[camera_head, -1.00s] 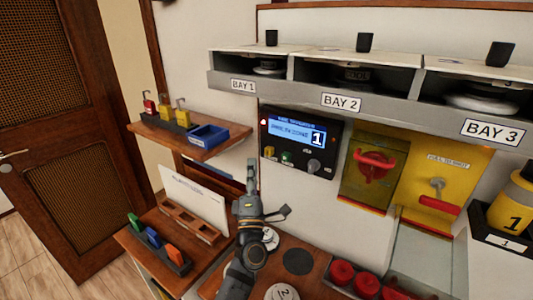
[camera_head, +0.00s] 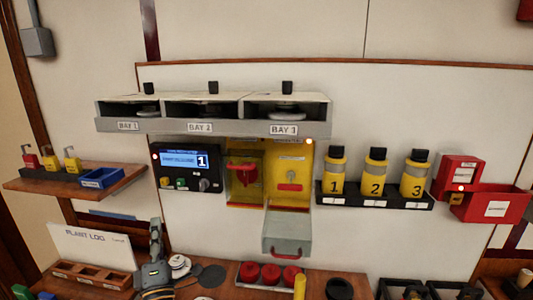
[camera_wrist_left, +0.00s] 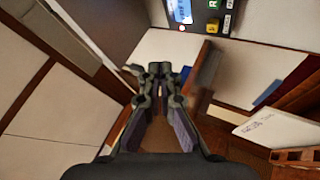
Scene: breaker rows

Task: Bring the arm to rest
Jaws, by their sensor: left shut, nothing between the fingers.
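My left gripper (camera_head: 155,232) is low in the head view, in front of the wall and above the wooden bench, pointing up. Its dark fingers are shut with nothing between them. In the left wrist view the closed fingertips (camera_wrist_left: 159,70) meet in front of the corner of a wooden shelf, and no object is held. My right gripper is not in view.
A control panel (camera_head: 188,168) hangs under the bay shelf (camera_head: 215,126). A grey drawer-like box (camera_head: 287,234) juts out below the yellow panel. Yellow canisters (camera_head: 375,172) stand at right. A wooden shelf (camera_head: 125,178) is at left, and red knobs (camera_head: 270,273) are on the bench.

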